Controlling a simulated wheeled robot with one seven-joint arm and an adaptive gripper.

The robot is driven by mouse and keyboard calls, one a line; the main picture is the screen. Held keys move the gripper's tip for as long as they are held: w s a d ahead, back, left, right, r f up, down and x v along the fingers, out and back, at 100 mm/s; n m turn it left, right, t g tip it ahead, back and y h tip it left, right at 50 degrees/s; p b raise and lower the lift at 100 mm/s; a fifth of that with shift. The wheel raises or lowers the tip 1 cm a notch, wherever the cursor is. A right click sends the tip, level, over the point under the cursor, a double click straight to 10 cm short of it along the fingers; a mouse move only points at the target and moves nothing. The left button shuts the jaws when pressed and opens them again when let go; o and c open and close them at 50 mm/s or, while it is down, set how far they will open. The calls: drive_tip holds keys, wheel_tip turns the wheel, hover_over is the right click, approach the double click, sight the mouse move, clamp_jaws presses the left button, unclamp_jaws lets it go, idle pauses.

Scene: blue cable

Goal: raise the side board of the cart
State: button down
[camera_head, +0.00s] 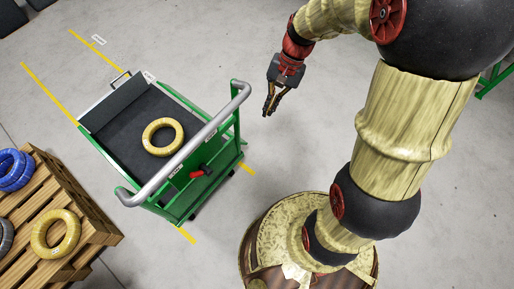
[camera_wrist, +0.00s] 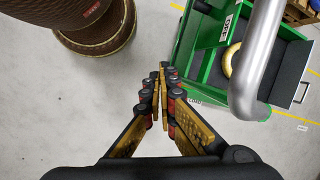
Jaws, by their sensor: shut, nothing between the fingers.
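The green cart (camera_head: 177,207) stands at the left of centre in the head view, with a grey push handle (camera_head: 187,150) on its near side and a dark deck. The side board (camera_head: 112,104) is a dark panel along the deck's far left edge; whether it is hinged down or upright is hard to tell. A yellow cable coil (camera_head: 163,137) lies on the deck. My gripper (camera_head: 268,112) is shut and empty, in the air to the right of the cart. In the wrist view my gripper (camera_wrist: 161,70) points toward the floor beside the cart's green frame (camera_wrist: 208,50).
A wooden pallet stack (camera_head: 85,215) with a blue coil (camera_head: 14,170) and another yellow coil (camera_head: 56,234) stands at the lower left. Yellow floor lines (camera_head: 48,92) run by the cart. The floor to the cart's right is clear.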

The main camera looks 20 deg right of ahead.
drive_tip(key=w+f+m+t+y+b, duration=0.1)
drive_tip(key=w+f+m+y, duration=0.5)
drive_tip(key=f, duration=1)
drive_tip(key=w+f+m+t+y+b, duration=0.1)
drive_tip(key=w+f+m+y, duration=0.2)
drive_tip(key=w+f+m, duration=0.95)
drive_tip(key=s+d+f+m+t, duration=0.1)
drive_tip(key=s+f+m+t, duration=0.2)
drive_tip(key=f, duration=0.8)
drive_tip(key=s+d+f+m+t, duration=0.1)
drive_tip(key=f+m+t, duration=0.3)
drive_tip(key=f, duration=0.7)
drive_tip(key=s+f+m+t, duration=0.3)
drive_tip(key=f+m, duration=0.3)
drive_tip(key=f, duration=0.6)
drive_tip(key=b+x, duration=0.3)
drive_tip(key=x, duration=0.6)
drive_tip(key=shift+w+f+h, duration=0.15)
drive_tip(key=shift+w+h, duration=0.25)
drive_tip(key=shift+w, duration=0.05)
drive_tip(key=shift+n, duration=0.45)
